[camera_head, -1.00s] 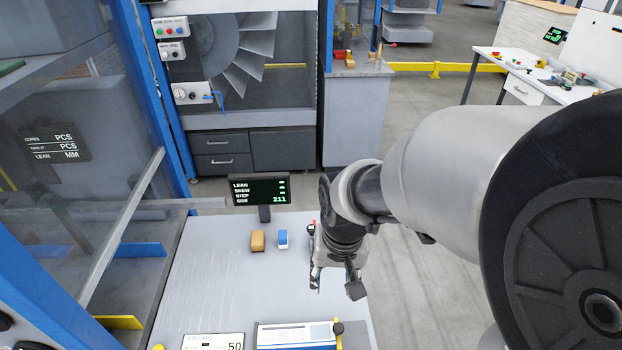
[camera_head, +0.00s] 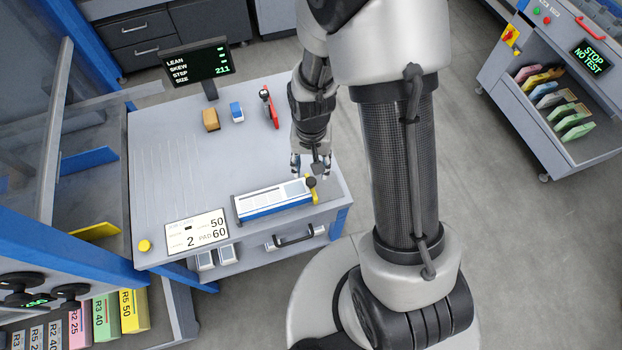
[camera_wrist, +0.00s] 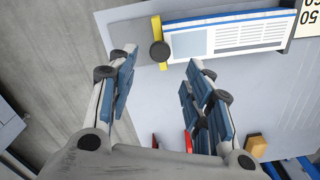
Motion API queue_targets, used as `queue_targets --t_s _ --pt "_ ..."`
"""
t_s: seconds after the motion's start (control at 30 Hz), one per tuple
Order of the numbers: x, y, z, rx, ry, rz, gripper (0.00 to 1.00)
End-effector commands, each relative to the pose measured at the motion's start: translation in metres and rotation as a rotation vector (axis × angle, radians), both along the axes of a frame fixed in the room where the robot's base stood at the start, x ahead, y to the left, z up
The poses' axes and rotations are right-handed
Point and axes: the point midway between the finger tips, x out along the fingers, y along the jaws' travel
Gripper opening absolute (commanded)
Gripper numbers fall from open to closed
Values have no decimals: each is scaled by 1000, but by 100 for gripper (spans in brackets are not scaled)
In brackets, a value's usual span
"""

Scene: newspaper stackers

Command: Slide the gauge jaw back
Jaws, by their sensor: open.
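The gauge (camera_head: 272,200) is a long white and blue bar lying near the front edge of the grey table. Its yellow jaw (camera_head: 313,192) with a black knob is at the bar's right end. In the wrist view the yellow jaw (camera_wrist: 156,28) and its black knob (camera_wrist: 160,51) lie between and just beyond my spread fingers. My gripper (camera_head: 309,166) is open and empty, pointing down behind the jaw at the table's right side. In the wrist view my gripper (camera_wrist: 161,67) shows wide apart; contact with the knob is not visible.
On the table (camera_head: 160,150) stand a tan block (camera_head: 210,119), a blue and white block (camera_head: 236,112) and a red tool (camera_head: 270,109). A display (camera_head: 197,63) reads size 211. A card (camera_head: 196,232) lies left of the gauge. A yellow button (camera_head: 145,246) is at the front left corner.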

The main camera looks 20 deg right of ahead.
Motion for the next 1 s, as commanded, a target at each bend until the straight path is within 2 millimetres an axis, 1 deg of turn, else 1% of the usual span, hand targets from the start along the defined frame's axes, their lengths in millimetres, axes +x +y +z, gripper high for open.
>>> queue_targets --t_s 0.03,0.2,0.3,0.4,0.53,0.77,1.0 --pt "-1 0 -16 -1 4 0 46" --pt "-1 0 -47 0 2 0 46" --pt "0 0 -60 -1 1 0 46" --pt "0 0 -68 0 -1 0 46" --pt "0 0 -72 0 -1 0 46" --pt "0 0 -72 -1 -2 0 46" --pt "0 0 -72 0 -1 0 32"
